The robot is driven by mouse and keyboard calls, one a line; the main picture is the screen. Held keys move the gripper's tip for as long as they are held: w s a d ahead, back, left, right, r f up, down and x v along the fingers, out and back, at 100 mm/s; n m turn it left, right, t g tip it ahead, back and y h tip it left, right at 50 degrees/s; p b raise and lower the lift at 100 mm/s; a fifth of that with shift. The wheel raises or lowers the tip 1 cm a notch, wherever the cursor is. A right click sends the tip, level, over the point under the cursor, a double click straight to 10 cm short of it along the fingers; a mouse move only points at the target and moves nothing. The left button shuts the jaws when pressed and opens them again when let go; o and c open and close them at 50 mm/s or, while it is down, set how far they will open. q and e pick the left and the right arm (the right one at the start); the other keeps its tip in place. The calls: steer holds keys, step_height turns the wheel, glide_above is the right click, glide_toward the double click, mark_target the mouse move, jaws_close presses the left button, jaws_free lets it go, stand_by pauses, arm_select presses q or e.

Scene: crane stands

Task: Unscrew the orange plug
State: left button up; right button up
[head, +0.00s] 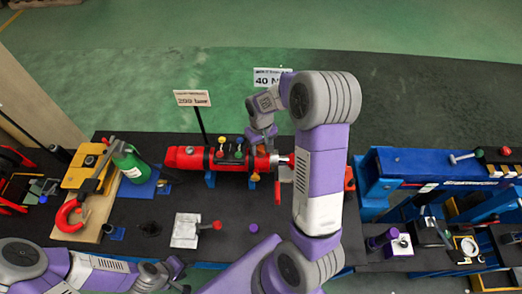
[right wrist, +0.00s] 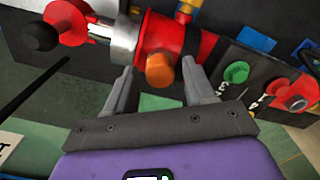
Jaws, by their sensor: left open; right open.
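The orange plug (right wrist: 162,72) is a short rounded knob on the side of a red cylinder. The red cylinder (head: 196,158) lies across the table in the head view; its end also shows in the right wrist view (right wrist: 158,33). My right gripper (right wrist: 158,82) is open, with one finger on each side of the plug in the picture. I cannot tell whether the fingers touch it. In the head view my right gripper (head: 266,134) is over the cylinder and I cannot make out the plug there. My left gripper (head: 178,272) is open and empty at the near edge.
Green and red knobs (right wrist: 236,72) sit close to the right finger. A green bottle (head: 128,160) and red hook (head: 70,215) stand at the left. A white block with a red-knobbed lever (head: 187,229) and a purple cap (head: 253,228) are in front. A blue press (head: 430,165) stands right.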

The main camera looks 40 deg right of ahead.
steer(key=m, duration=0.5)
steer(key=shift+m, duration=0.3)
jaws_close()
steer(key=shift+r, duration=0.15)
stand_by(0.4)
steer(key=n, duration=0.3)
steer(key=shift+n, duration=1.1)
